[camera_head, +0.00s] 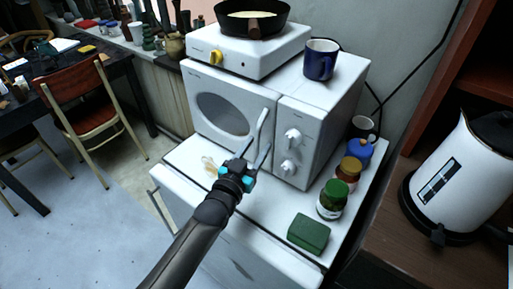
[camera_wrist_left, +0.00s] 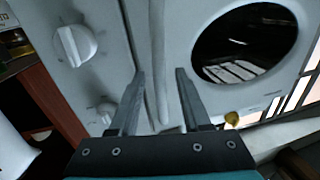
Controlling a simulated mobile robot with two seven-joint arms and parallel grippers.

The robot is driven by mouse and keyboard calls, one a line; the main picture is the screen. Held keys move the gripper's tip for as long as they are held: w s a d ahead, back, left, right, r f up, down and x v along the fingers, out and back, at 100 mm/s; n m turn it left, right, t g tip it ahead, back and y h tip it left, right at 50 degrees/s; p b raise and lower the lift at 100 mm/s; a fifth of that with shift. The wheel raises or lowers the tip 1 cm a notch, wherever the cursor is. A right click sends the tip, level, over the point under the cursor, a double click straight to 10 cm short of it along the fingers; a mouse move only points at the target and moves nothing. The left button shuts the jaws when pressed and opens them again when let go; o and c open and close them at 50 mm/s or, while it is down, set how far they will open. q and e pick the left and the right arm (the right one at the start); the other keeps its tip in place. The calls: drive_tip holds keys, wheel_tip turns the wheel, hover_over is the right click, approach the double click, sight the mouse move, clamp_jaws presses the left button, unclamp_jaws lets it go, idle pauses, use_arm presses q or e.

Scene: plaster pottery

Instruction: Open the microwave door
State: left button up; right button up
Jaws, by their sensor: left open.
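The white microwave (camera_head: 268,110) stands on a white cabinet, with its door (camera_head: 222,107) and oval dark window facing me. The door looks shut. Its upright pale handle (camera_head: 262,122) is on the door's right side, beside the panel with two knobs. In the left wrist view the handle (camera_wrist_left: 158,60) runs between my fingers, the window is on the right and the knobs on the left. My left gripper (camera_head: 254,153) is open in front of the door's lower right; in the wrist view its two fingers (camera_wrist_left: 161,75) are apart, one on each side of the handle. I cannot tell whether they touch it.
A hot plate (camera_head: 240,55) with a pan and a blue mug (camera_head: 320,60) stand on the microwave. Jars (camera_head: 333,200) and a green block (camera_head: 308,233) sit on the cabinet at right. A kettle (camera_head: 462,175) stands farther right. Open floor lies at left.

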use_arm(q)
drive_tip(key=shift+w, duration=0.1)
drive_tip(key=shift+c, duration=0.2)
clamp_jaws()
idle(1.3)
